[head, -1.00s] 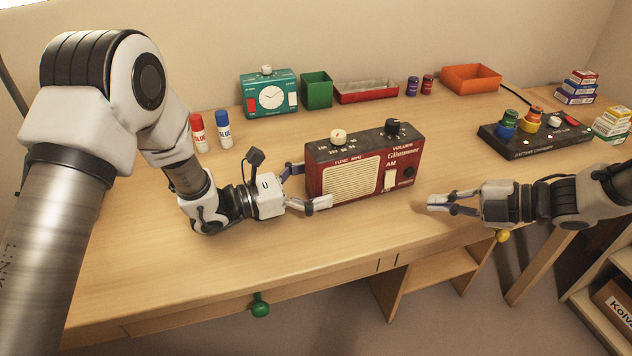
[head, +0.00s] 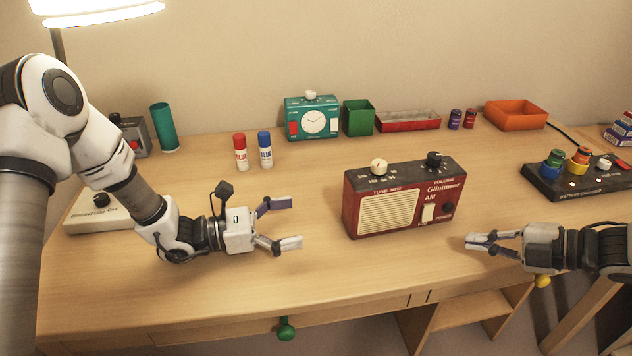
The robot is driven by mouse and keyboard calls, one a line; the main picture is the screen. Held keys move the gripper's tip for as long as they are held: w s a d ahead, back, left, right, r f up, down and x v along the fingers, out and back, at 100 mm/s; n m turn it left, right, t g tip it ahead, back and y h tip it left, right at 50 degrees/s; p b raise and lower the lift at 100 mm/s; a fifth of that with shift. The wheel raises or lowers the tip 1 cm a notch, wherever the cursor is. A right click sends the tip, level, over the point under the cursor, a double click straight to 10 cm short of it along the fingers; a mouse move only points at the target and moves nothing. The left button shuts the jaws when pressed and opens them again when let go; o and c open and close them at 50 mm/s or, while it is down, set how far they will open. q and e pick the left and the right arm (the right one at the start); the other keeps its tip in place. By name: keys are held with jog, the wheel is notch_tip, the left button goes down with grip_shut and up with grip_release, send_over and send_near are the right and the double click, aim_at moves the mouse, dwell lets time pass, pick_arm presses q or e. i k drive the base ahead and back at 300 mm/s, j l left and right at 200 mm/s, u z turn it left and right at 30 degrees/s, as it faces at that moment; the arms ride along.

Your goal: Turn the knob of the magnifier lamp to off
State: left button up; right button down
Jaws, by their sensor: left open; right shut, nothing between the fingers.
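A pale box (head: 85,222) with a black knob (head: 101,200) on top and small lettering on its front stands at the desk's left, partly behind my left arm; it appears to be the magnifier lamp's base. A glowing white lamp head (head: 95,10) is at the top left, cut by the picture's edge, on a thin dark post. The knob's setting is too small to read. My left gripper (head: 294,222) is open and empty above the desk, right of the knob and left of the radio. My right gripper (head: 474,242) is shut and empty, right of the radio.
A red radio (head: 385,212) stands between my grippers. A grey box (head: 134,137) and teal cylinder (head: 164,128) stand behind my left arm. The front-middle desk is clear.

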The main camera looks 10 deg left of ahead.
aim_at(101, 199)
jog(key=k+l, duration=0.1)
jog(key=l, duration=0.25)
jog(key=k+l, duration=0.1)
jog(key=l, duration=0.25)
jog(key=k+l, duration=0.1)
jog(key=l, duration=0.6)
jog(key=k, duration=0.05)
